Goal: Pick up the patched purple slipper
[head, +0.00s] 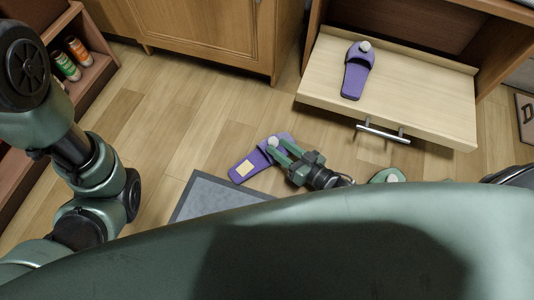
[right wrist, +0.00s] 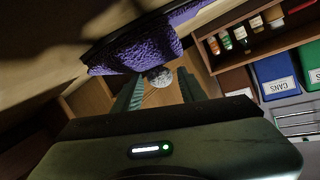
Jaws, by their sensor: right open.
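The patched purple slipper (head: 250,164) lies on the wooden floor in the head view, with a pale square patch near its lower-left end and a white pompom on its strap. My right gripper (head: 277,148) is open at the slipper's strap end, its fingertips near the pompom. In the right wrist view the purple fuzzy slipper (right wrist: 140,48) and its pompom (right wrist: 160,76) show ahead of the right gripper (right wrist: 159,82), with the pompom between the two fingers in the picture. Whether they touch I cannot tell. Part of my left arm shows, but not its gripper.
A second purple slipper (head: 356,80) without a visible patch lies in the open pale drawer (head: 430,108) at the upper right. A grey mat (head: 208,195) lies below the patched slipper. A green slipper (head: 383,176) is partly hidden by my body. Shelves (head: 92,75) stand at left.

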